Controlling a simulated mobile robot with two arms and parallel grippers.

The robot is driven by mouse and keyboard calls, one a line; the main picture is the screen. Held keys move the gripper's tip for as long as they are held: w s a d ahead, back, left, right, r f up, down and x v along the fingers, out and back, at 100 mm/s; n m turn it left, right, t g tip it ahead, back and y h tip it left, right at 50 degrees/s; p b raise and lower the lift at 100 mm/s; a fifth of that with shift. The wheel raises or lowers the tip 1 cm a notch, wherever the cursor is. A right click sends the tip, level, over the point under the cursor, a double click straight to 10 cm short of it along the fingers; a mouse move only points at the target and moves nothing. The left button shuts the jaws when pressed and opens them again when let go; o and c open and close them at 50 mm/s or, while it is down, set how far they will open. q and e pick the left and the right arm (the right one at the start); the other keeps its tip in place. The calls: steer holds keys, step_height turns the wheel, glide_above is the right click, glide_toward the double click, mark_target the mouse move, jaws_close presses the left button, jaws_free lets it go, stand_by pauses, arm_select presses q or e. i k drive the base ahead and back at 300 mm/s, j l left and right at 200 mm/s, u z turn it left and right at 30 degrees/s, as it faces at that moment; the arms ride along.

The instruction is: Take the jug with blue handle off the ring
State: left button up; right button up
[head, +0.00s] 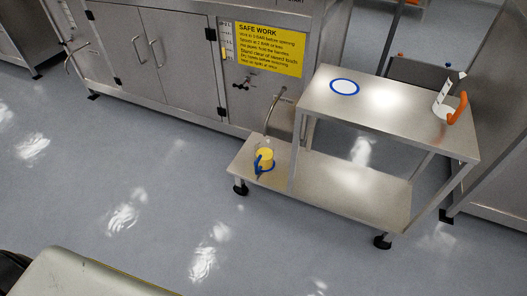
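The jug with the blue handle (264,158) stands upright on the low left shelf (240,168) of a steel cart. It is clear, with yellow contents, and its blue handle faces the front. A curved metal tube comes down just behind it. I cannot tell whether a ring lies beneath it. A blue ring (344,87) with a white middle is on the cart's upper top (390,110), and nothing stands on it. Neither of my grippers is in view.
A white jug with an orange handle (455,109) stands at the upper top's right end. A steel cabinet (170,60) with a yellow safety sign (268,48) is behind the cart. Another steel unit borders the right. The grey floor (150,190) before the cart is clear.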

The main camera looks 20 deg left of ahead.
mark_target(265, 149)
steer(key=i+j+z, duration=0.1)
steer(key=j, duration=0.25)
steer(key=i+j+z, duration=0.1)
steer(key=i+j, duration=0.15)
steer(key=i+j+z, duration=0.1)
steer(key=j, duration=0.35)
steer(key=i+j+z, duration=0.15)
steer(key=j, duration=0.2)
steer(key=i+j+z, duration=0.1)
steer(key=j, duration=0.25)
steer(key=i+j+z, duration=0.1)
steer(key=j, duration=0.3)
steer(key=i, duration=0.05)
